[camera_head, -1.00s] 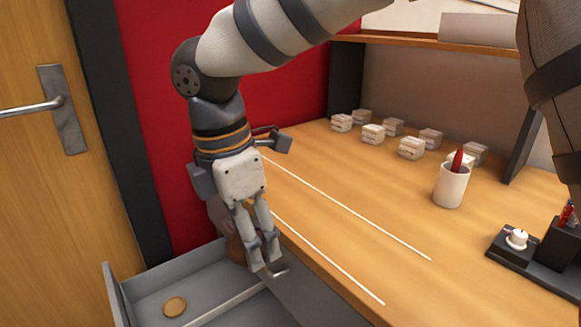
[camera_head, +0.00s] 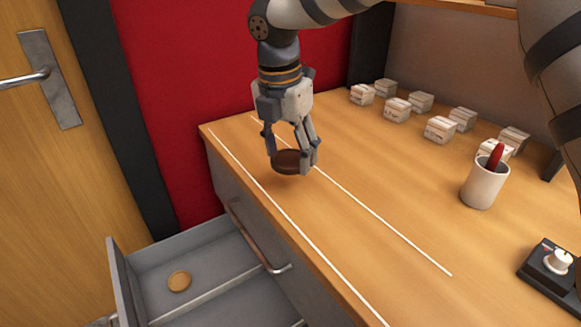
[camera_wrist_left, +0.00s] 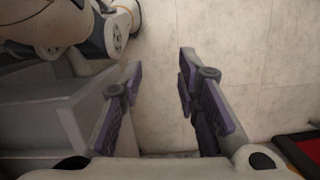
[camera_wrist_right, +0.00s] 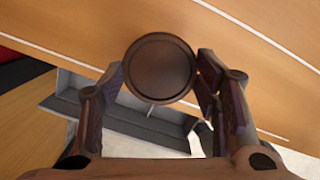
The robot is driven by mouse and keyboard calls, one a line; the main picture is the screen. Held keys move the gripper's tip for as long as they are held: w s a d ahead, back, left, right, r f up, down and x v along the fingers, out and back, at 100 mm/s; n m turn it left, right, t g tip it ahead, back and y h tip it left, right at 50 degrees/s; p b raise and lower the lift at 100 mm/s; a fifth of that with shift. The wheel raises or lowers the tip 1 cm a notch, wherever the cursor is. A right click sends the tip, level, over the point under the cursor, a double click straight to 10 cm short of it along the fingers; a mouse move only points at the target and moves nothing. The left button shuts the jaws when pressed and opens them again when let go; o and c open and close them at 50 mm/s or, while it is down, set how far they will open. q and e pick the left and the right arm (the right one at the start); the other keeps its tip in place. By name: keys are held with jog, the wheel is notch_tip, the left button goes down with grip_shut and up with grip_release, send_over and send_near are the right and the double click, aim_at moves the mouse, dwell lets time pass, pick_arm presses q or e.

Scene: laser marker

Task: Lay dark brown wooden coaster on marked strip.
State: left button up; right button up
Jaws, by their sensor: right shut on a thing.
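The dark brown wooden coaster (camera_head: 288,161) is a round disc held between the fingers of my right gripper (camera_head: 293,165). In the head view it is over the desk top, between the two white lines that bound the marked strip (camera_head: 300,200). The right wrist view shows the coaster's round face (camera_wrist_right: 158,68) between the two fingers (camera_wrist_right: 160,85). Whether it touches the desk I cannot tell. My left gripper (camera_wrist_left: 160,95) shows only in its own wrist view, with its fingers apart and nothing between them.
An open grey drawer (camera_head: 190,245) below the desk's left edge holds a light round coaster (camera_head: 179,281). A white cup (camera_head: 484,184) with a red marker and several small white boxes (camera_head: 440,129) stand at the right and back. A black device (camera_head: 551,268) is at the right.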

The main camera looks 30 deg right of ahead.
aim_at(292, 181)
jog(key=shift+w+d+f, duration=0.45)
jog(key=shift+f, duration=0.3)
jog(key=shift+w+d+f, duration=0.15)
jog(key=shift+f, duration=0.75)
jog(key=shift+w+d+f, duration=0.1)
jog(key=shift+f, duration=0.75)
jog(key=shift+f, duration=0.2)
jog(key=o, duration=1)
jog(key=shift+o, duration=0.2)
jog(key=r, duration=0.4)
jog(key=a+r, duration=0.1)
jog(key=r, duration=0.3)
jog(key=s+r, duration=0.1)
jog(key=r, duration=0.3)
jog(key=shift+a+r, duration=0.15)
jog(key=shift+a, duration=0.15)
